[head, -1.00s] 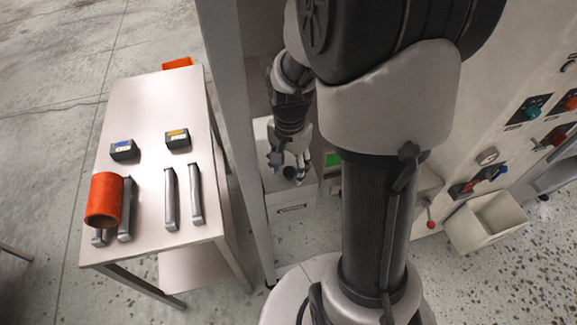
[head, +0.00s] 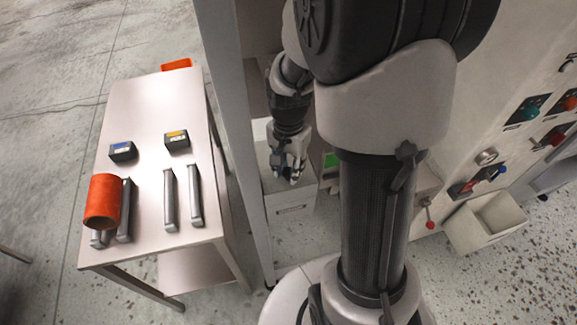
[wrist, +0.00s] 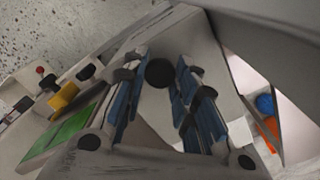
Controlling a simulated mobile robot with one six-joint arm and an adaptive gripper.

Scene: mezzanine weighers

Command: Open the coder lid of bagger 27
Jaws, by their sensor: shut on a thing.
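The coder is a pale box (head: 290,204) low beside the machine's grey upright in the head view. Its pale lid (wrist: 160,105) lies under my fingers in the wrist view and looks down. A round black knob (wrist: 160,73) on the lid sits between my blue-padded fingers. My gripper (head: 291,178) points down over the box and is shut on this knob. In the head view my fingers hide the knob.
A green screen (wrist: 62,138) with a yellow button (wrist: 63,95) is beside the coder. A grey upright (head: 238,130) stands close left. A table (head: 150,195) holds an orange roll (head: 103,202), dark cassettes and grey bars. A pale bin (head: 485,222) is at right.

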